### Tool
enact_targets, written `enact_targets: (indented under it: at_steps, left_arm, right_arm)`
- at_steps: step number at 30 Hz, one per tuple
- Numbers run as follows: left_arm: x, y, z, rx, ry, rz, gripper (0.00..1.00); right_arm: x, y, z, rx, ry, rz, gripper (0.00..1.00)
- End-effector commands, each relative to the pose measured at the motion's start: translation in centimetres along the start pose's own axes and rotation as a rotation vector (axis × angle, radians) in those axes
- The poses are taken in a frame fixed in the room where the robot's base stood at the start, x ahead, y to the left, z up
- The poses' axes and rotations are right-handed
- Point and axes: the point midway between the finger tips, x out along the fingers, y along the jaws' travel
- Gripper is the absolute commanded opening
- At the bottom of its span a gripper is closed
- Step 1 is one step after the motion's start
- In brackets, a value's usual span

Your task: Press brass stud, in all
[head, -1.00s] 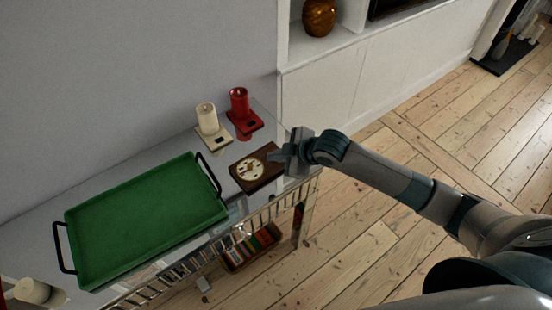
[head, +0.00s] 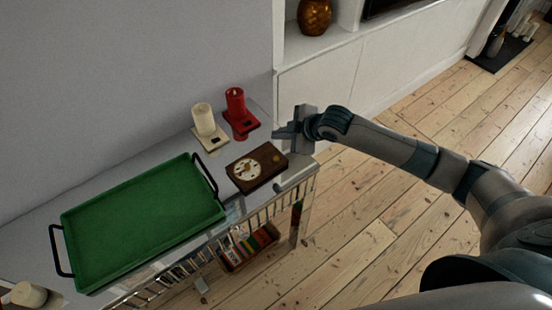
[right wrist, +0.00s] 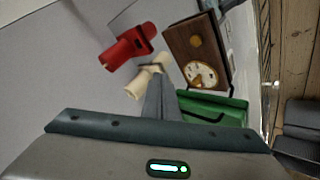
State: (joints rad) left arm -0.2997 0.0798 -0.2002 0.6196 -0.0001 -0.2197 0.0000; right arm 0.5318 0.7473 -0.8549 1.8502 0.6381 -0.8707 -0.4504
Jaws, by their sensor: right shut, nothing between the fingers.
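A dark wooden block (head: 250,178) with a cream dial (head: 246,170) lies flat on the glossy cabinet top. A small round brass stud (head: 277,158) sits on its right part, clear to see. In the right wrist view the brass stud (right wrist: 196,41) shows beside the dial (right wrist: 201,75). My right gripper (head: 279,133) is shut and empty. It hovers above and behind the stud end of the block, apart from it; its fingers (right wrist: 160,78) point in among the things in the wrist view. My left gripper is not in view.
A green tray (head: 140,218) with black handles lies to the left. Another cream candle (head: 28,294) is at the bottom left.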

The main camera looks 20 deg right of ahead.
Motion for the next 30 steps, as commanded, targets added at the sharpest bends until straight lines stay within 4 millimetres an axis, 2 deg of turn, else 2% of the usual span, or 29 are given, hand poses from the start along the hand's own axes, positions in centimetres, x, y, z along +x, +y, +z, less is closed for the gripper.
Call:
enact_targets:
  at_steps: [8,18,30]
  left_arm:
    - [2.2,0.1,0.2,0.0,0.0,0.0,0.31]
    - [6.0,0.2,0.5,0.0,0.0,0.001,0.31]
    - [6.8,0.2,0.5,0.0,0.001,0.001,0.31]
  right_arm:
    - [1.6,-1.2,1.2,0.0,0.0,0.0,0.0]
    - [4.4,-3.3,3.2,0.001,0.0,0.001,0.0]
    - [6.0,-4.3,4.3,0.001,0.0,0.0,0.0]
